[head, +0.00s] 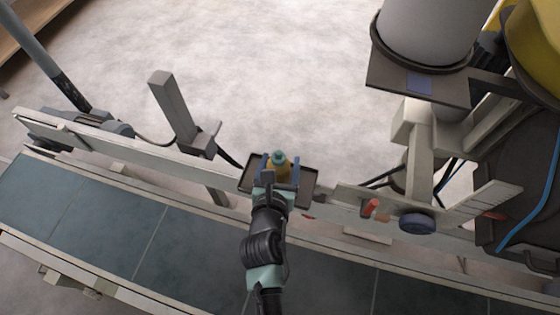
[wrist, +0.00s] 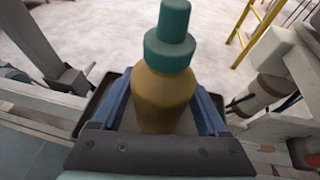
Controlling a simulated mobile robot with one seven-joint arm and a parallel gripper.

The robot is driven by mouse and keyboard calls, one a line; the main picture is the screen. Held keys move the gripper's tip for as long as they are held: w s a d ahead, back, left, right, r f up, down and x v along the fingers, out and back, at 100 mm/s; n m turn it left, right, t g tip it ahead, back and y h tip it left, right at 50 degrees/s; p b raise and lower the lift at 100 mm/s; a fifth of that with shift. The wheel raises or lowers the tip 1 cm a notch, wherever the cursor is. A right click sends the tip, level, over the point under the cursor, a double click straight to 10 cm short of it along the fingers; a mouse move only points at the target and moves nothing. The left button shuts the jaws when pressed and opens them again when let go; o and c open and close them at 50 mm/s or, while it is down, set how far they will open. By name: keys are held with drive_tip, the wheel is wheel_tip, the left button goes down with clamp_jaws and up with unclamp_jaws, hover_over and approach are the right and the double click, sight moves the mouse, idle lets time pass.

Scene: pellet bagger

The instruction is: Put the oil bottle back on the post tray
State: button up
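The oil bottle (head: 279,168) is amber with a teal cap and stands upright at the dark post tray (head: 308,181). In the wrist view the bottle (wrist: 165,95) fills the middle, and the tray's rim (wrist: 97,100) shows behind the fingers. My gripper (head: 279,164) reaches over the tray from the front, with one blue finger on each side of the bottle.
A conveyor belt (head: 190,250) with pale rails runs along the front. A grey post (head: 175,108) stands left of the tray. Right of it are a red-handled part (head: 371,207), a dark blue knob (head: 417,223) and the bagger's machinery (head: 425,75). The floor behind is clear.

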drive_tip(key=shift+o, duration=0.6)
drive_tip(key=shift+r, duration=0.25)
drive_tip(key=v, duration=1.2)
drive_tip(key=shift+f, duration=0.15)
